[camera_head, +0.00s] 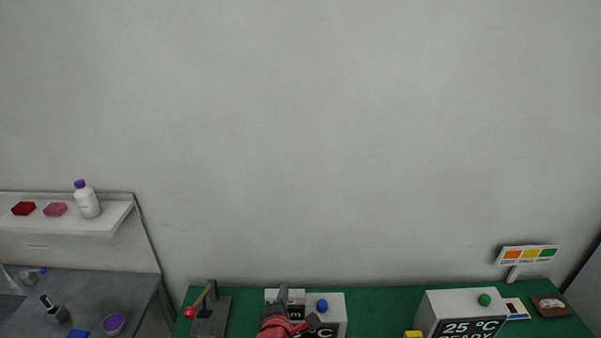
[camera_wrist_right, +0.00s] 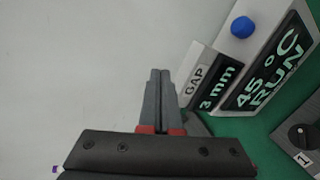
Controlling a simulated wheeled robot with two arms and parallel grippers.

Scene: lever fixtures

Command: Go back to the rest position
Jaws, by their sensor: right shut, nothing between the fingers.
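My right gripper (camera_head: 284,289) is in front of the middle box (camera_head: 336,310) at the bottom of the head view and hides part of it. In the right wrist view its two grey fingers (camera_wrist_right: 160,76) lie together with nothing between them. They point past the GAP label (camera_wrist_right: 194,84) and the 3 mm display (camera_wrist_right: 217,88); I cannot tell whether they touch anything. The box's blue knob (camera_wrist_right: 242,27) and its 45 °C RUN display (camera_wrist_right: 269,72) are to the right of the fingers. My left gripper is in neither view.
A lever with a red knob (camera_head: 189,313) stands left on the green bench (camera_head: 375,299). A 25 °C READY box (camera_head: 455,301), a coloured sign (camera_head: 528,255) and a brown tray (camera_head: 551,311) are right. A shelf (camera_head: 110,220) and grey counter are far left. The wall above is clear.

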